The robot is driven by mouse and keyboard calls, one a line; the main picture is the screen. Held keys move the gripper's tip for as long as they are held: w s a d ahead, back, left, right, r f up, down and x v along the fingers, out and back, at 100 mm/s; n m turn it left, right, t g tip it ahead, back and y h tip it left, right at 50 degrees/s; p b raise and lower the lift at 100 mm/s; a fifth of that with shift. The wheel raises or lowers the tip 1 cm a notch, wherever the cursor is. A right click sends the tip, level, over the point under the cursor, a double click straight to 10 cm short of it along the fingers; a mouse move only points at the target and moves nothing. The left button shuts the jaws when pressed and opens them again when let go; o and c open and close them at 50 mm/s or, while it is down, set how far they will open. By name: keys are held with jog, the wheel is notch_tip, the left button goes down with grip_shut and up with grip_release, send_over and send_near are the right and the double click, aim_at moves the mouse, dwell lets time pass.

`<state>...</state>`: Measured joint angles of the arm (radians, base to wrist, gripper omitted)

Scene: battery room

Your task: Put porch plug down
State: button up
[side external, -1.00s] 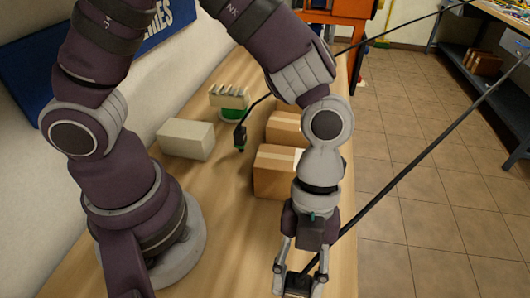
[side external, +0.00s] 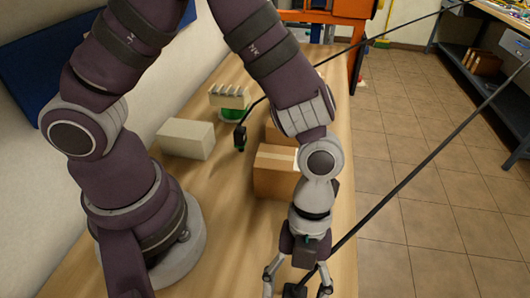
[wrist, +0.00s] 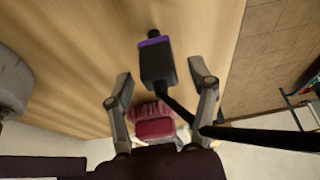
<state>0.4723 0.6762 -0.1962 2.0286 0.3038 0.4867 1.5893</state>
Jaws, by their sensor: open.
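A black plug with a purple band (wrist: 156,62), presumably the porch plug, lies on or just above the wooden table between my fingers in the wrist view. Its cable runs from it toward the lower right. My gripper (wrist: 161,88) is open around the plug, with a gap on both sides. In the side external view my gripper (side external: 297,288) is at the bottom edge, and the plug (side external: 294,291) shows only partly between the fingers. A pink and red ribbed object (wrist: 154,122) sits below the plug in the wrist view, partly hidden by my gripper.
Cardboard boxes (side external: 272,173) stand on the table (side external: 218,222) behind my gripper. A grey box (side external: 185,139), a green-based ribbed holder (side external: 229,97) and a black plug with a green band (side external: 240,138) are farther back. Black cables cross on the right. The table's right edge is close.

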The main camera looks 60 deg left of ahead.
jog(key=v, duration=1.2)
jog(key=a+r+n+t+y, duration=0.1)
jog(key=a+r+n+t, duration=0.2)
jog(key=a+n, duration=0.5)
jog(key=a+r+n+t+y, duration=0.2)
jog(key=a+n+t, duration=0.3)
jog(key=n, duration=1.4)
jog(key=a+r, duration=0.1)
jog(key=a, duration=0.3)
jog(key=shift+t, duration=0.4)
